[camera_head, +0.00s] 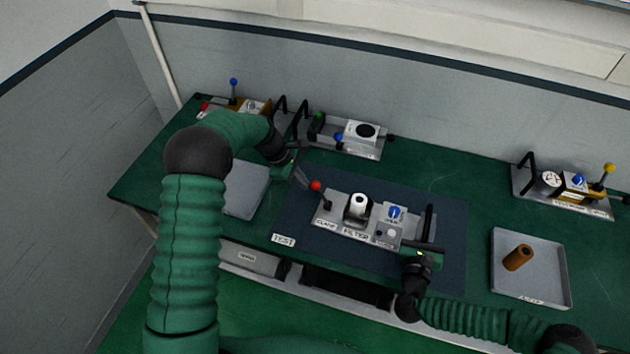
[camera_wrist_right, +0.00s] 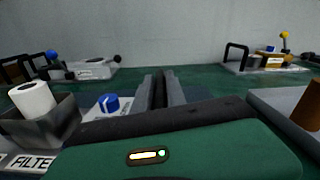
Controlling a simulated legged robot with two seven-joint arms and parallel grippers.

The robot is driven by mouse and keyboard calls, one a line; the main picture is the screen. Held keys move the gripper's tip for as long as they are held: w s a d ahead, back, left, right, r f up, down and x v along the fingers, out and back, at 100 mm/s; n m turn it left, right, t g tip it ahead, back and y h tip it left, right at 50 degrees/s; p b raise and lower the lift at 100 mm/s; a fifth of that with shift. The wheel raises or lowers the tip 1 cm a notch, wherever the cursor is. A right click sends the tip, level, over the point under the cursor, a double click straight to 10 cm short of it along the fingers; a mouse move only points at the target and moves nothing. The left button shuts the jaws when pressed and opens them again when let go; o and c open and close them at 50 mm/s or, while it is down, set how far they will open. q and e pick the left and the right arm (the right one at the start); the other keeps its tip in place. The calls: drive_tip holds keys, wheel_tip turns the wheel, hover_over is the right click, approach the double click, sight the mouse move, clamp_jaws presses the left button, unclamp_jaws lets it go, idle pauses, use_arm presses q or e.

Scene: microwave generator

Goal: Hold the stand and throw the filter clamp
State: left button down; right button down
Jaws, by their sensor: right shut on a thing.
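The filter stand (camera_head: 345,225) is a grey unit labelled CLAMP and FILTER on the dark mat. It carries a white cylindrical filter (camera_head: 358,204), a blue knob (camera_head: 394,212) and a clamp lever with a red ball (camera_head: 316,186) at its left end. My right gripper (camera_head: 430,232) is shut on the black handle (camera_head: 431,218) at the stand's right end. In the right wrist view its fingers (camera_wrist_right: 160,90) stand close together, with the filter (camera_wrist_right: 33,98) to the left. My left gripper (camera_head: 302,180) is just left of the red ball; contact and finger opening are unclear.
A grey tray (camera_head: 500,280) with a brown cylinder (camera_head: 518,257) lies at right. Another grey tray (camera_head: 245,195) lies at left, partly behind my left arm. Other units stand along the back (camera_head: 345,145) and back right (camera_head: 560,192). Green table is clear between them.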

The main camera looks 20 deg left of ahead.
drive_tip(key=shift+s+f, duration=0.1)
drive_tip(key=shift+f, duration=0.25)
